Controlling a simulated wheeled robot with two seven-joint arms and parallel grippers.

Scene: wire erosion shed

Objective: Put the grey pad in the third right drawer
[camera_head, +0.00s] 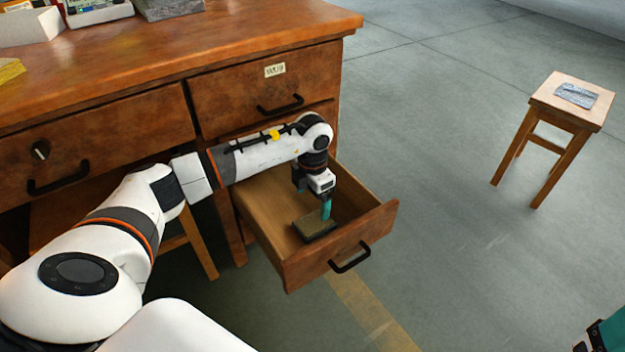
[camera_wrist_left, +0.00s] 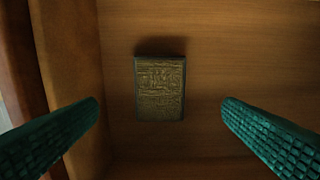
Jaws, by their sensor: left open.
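A dark, grey-brown rectangular pad (camera_head: 316,226) with a worn, textured face lies flat on the floor of the open right-hand drawer (camera_head: 335,250). It also shows in the left wrist view (camera_wrist_left: 160,88), centred ahead of the fingers and apart from both. My left gripper (camera_head: 326,208) is down inside the drawer over the pad, open, with its teal fingers spread to either side of it. This drawer sits below the closed, labelled right drawer (camera_head: 265,90). My right gripper (camera_head: 603,338) only just shows at the lower right corner, and its jaws are cut off.
The wooden desk top (camera_head: 200,45) carries a grey block (camera_head: 168,8), white trays and a yellow item (camera_head: 10,70) at its left edge. A small stool (camera_head: 570,100) with a flat grey piece (camera_head: 576,95) stands at the right. The floor between is clear.

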